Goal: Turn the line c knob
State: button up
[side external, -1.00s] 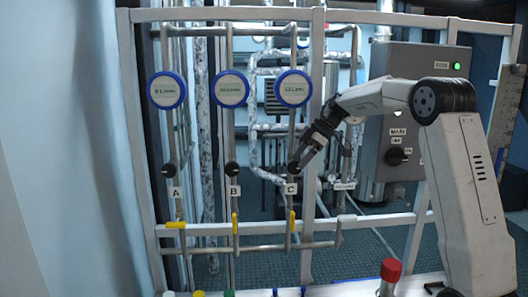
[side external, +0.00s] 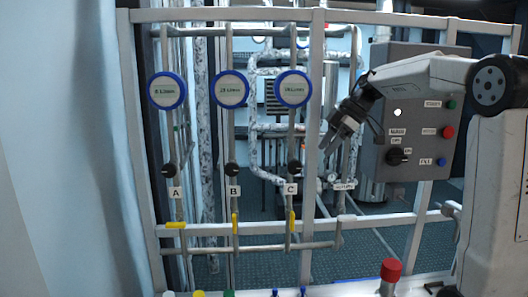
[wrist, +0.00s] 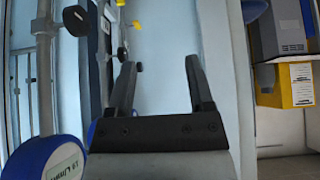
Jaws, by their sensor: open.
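The line C knob (side external: 294,167) is a small black knob on the third vertical pipe, just above the white "C" label (side external: 291,188). My gripper (side external: 327,145) is open and empty, up and to the right of this knob and apart from it, in front of the right side of the frame. In the wrist view my two open fingers (wrist: 158,65) have nothing between them. A black knob (wrist: 76,20) shows to their left there, likely line C's. The line C gauge (side external: 292,89) is round, white and blue-rimmed; its small text is hard to read.
Knobs A (side external: 169,171) and B (side external: 232,170) sit on the pipes to the left. Yellow valve handles (side external: 291,222) are below. A grey control box (side external: 405,140) stands right of my gripper. A red-capped bottle (side external: 390,275) stands at the front.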

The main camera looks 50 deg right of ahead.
jog(key=shift+s+a+r, duration=0.15)
jog(key=shift+s, duration=0.2)
